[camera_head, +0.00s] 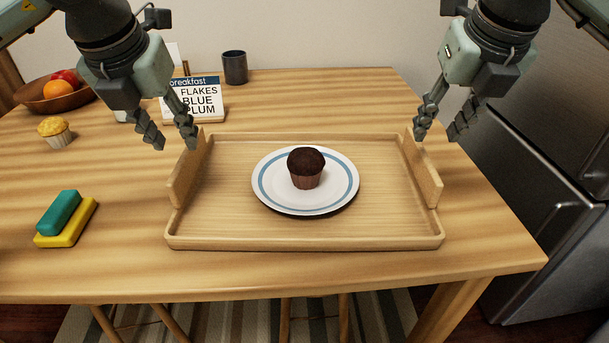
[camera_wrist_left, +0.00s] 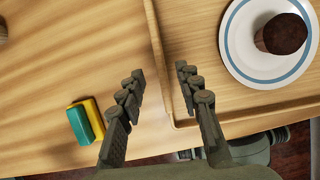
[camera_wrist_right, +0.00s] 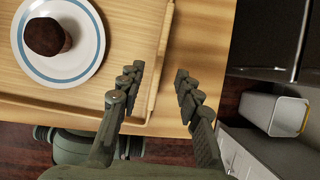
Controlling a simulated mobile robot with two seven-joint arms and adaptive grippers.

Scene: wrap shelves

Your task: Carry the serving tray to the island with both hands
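The wooden serving tray (camera_head: 230,215) lies flat on the wooden table, with a raised handle wall at its left and right ends. A white plate with a blue ring (camera_head: 325,200) sits on the tray and holds a dark chocolate muffin (camera_head: 306,170). My left gripper (camera_head: 172,146) is open and empty above the tray's left end; in the left wrist view (camera_wrist_left: 158,72) its fingers lie on either side of the tray's edge. My right gripper (camera_head: 438,138) is open and empty above the right handle; in the right wrist view (camera_wrist_right: 159,72) its fingers also straddle that edge.
A fruit bowl (camera_head: 52,102), a pale muffin (camera_head: 55,132), and a green-and-yellow sponge (camera_head: 66,219) are on the table's left. A breakfast sign (camera_head: 197,100) and a dark cup (camera_head: 235,67) stand behind the tray. A steel fridge (camera_head: 540,190) stands right of the table.

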